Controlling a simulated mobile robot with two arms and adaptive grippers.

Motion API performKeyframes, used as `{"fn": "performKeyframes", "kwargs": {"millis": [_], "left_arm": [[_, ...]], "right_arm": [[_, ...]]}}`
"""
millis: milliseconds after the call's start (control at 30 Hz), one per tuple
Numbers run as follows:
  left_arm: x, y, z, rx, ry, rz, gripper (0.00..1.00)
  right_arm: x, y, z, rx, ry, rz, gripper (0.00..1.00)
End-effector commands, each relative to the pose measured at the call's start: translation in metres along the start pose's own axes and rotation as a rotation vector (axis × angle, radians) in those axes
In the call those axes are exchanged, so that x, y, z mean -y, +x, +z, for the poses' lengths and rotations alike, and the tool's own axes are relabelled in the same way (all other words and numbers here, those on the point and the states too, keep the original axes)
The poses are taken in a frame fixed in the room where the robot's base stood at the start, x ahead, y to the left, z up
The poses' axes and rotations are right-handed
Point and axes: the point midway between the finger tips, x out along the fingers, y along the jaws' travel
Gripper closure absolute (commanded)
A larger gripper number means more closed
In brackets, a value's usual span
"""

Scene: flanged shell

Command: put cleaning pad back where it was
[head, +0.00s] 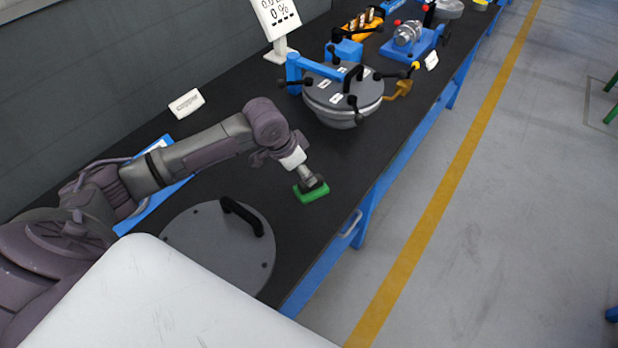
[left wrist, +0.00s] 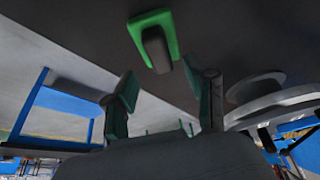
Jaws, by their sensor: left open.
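The cleaning pad (head: 312,195) is a green block with a dark grip on top, lying on the black bench near its front edge. It also shows in the left wrist view (left wrist: 173,37), beyond the fingertips. My left gripper (head: 307,178) is right over the pad in the head view, hiding part of it. In the left wrist view my left gripper (left wrist: 160,78) has its two green-lined fingers spread, with nothing between them. The pad's grip looks apart from both fingers. My right gripper is in neither view.
A round grey lid (head: 220,248) with a black handle lies on the bench nearer me. A lidded grey vessel (head: 343,105) with black knobs and a blue bracket stands farther along. A small white label stand (head: 187,104) is by the wall.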

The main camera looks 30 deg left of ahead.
Motion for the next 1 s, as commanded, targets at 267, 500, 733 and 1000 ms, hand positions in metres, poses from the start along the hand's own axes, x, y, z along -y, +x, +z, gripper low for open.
{"fn": "performKeyframes", "kwargs": {"millis": [267,500,733,1000], "left_arm": [[0.001,-0.050,0.000,-0.001,-0.001,-0.001,0.44],[0.000,-0.062,0.000,0.000,-0.001,0.001,0.44],[0.000,-0.061,0.000,0.000,-0.001,0.001,0.44],[0.000,-0.061,0.000,0.000,-0.001,0.002,0.44]], "right_arm": [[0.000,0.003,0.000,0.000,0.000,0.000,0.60],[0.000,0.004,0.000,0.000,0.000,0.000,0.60],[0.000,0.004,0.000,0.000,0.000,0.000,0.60],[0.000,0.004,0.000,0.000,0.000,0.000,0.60]]}}
